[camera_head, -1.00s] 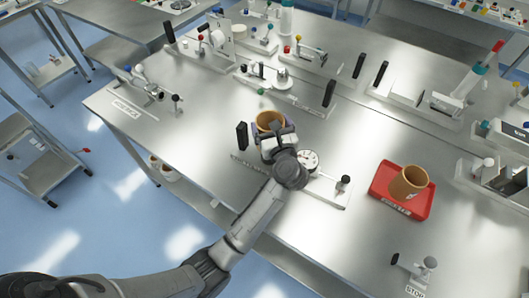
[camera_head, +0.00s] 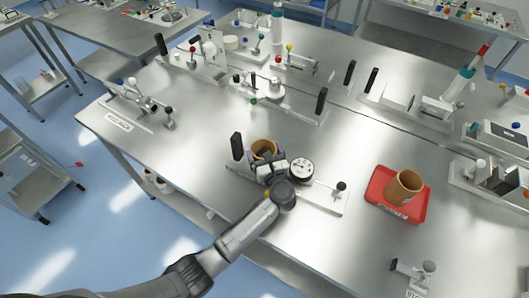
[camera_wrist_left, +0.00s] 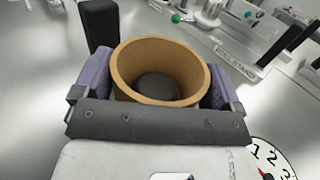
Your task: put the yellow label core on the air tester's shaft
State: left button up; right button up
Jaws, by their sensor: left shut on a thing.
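My left gripper (camera_head: 267,166) is shut on a hollow tan-yellow label core (camera_head: 264,149). In the left wrist view the core (camera_wrist_left: 160,70) stands open end up between the two purple finger pads (camera_wrist_left: 158,85). The air tester (camera_head: 323,196) is a pale plate with a round dial gauge (camera_head: 301,170), a black post (camera_head: 237,146) and a black-knobbed lever. The held core is over the tester between post and gauge. A dark grey round surface shows inside it; I cannot tell if this is the shaft. The core's lower end is hidden. My right gripper is out of view.
A second tan core (camera_head: 404,186) stands in a red tray (camera_head: 380,205) to the right. A small lever fixture (camera_head: 415,273) is at the lower right. Other fixtures (camera_head: 275,97) line the back of the bench. Bare metal lies between the tester and the tray.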

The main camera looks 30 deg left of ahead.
pick_arm(q)
jog(key=shift+f+b, duration=0.2)
jog(key=shift+b, duration=0.1)
jog(key=o, duration=0.7)
jog(key=shift+c, duration=0.2)
jog(key=shift+r, duration=0.1)
jog(key=shift+r+p, duration=0.25)
jog(key=shift+p, duration=0.15)
jog(key=b+v, duration=0.1)
jog(key=v, duration=1.1)
